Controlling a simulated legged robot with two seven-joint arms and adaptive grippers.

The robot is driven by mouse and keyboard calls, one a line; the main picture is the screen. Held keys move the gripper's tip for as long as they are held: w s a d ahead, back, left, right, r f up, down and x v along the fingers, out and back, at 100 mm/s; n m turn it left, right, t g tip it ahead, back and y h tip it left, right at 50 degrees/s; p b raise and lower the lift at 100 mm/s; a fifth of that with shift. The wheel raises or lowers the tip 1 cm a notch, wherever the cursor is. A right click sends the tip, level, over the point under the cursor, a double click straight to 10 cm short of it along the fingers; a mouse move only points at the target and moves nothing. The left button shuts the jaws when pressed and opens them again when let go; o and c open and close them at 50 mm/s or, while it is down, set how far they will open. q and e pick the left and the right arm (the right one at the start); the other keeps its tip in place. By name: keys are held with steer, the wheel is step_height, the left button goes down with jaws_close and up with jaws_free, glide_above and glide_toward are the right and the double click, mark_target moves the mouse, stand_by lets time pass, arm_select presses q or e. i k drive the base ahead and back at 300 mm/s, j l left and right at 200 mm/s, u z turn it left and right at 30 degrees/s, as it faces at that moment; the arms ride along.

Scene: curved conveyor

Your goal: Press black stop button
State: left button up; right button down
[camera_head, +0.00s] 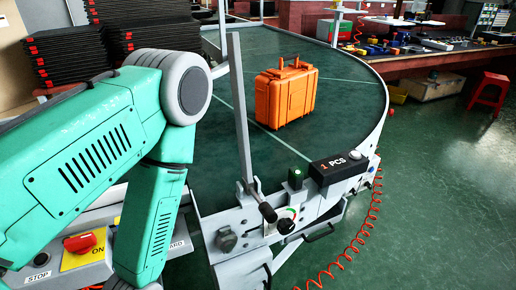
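A control panel (60,272) is at the bottom left, partly hidden by my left arm. A small dark round button (41,260) sits on it above a white label reading STOP (38,277). To its right, a red knob (80,242) sits on a yellow plate marked ON. My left arm comes in from the left, bends at its elbow, and its green forearm runs down over the right part of the panel to the bottom edge. My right arm and gripper are not in view.
An orange case (286,94) stands on the curved green conveyor (340,75). A metal post (240,110) and a black 1 PCS display (339,167) stand at its near edge. A coiled red hose (352,250) hangs at the right. Black trays (65,58) are stacked behind my arm.

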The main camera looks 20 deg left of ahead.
mark_target(40, 259)
steer(key=i+j+u, duration=0.1)
steer(key=u, duration=1.05)
steer(key=k+j+u, duration=0.1)
steer(key=u, duration=0.35)
steer(key=j+u, duration=0.2)
steer(key=u, duration=0.2)
